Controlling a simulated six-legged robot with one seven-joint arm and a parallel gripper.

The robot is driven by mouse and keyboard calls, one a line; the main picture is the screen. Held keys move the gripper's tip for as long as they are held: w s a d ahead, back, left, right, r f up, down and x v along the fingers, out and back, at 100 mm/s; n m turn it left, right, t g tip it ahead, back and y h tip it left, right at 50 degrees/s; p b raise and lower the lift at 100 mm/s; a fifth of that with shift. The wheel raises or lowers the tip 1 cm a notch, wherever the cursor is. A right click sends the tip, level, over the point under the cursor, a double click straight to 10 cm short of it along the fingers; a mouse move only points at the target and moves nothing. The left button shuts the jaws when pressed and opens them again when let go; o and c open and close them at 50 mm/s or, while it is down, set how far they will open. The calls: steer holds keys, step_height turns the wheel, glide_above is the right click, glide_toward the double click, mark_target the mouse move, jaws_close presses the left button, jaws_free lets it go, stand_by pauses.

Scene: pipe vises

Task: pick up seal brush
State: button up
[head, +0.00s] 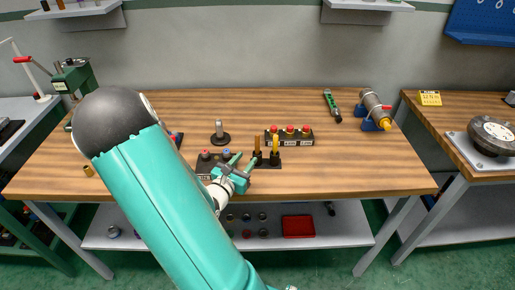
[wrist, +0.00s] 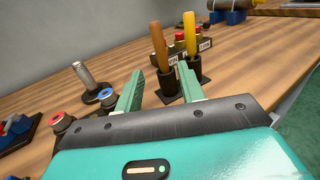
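Two upright handles stand in black holders on the wooden bench: an orange-brown one (head: 257,143) and a yellow one (head: 276,144). In the wrist view the brown handle (wrist: 158,45) is left of the yellow handle (wrist: 190,35). Their lower ends are hidden in the holders, so I cannot tell which is the seal brush. My gripper (head: 244,161) is at the front left of the holders. In the wrist view its green fingers (wrist: 160,74) are spread apart, with nothing between them, and the holders stand beyond them.
A block with red knobs (head: 290,137) stands behind the holders. A metal-handled stamp (head: 219,136) is to their left. A block with red and blue knobs (head: 206,161) is close to my gripper's left. The bench is clear at right front; a valve (head: 373,108) sits far right.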

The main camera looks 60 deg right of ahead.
mark_target(256, 147)
steer(key=d, duration=0.8)
steer(key=shift+s+d+r, duration=0.2)
steer(key=shift+s+d, duration=0.05)
steer(key=shift+s, duration=0.05)
jaws_close()
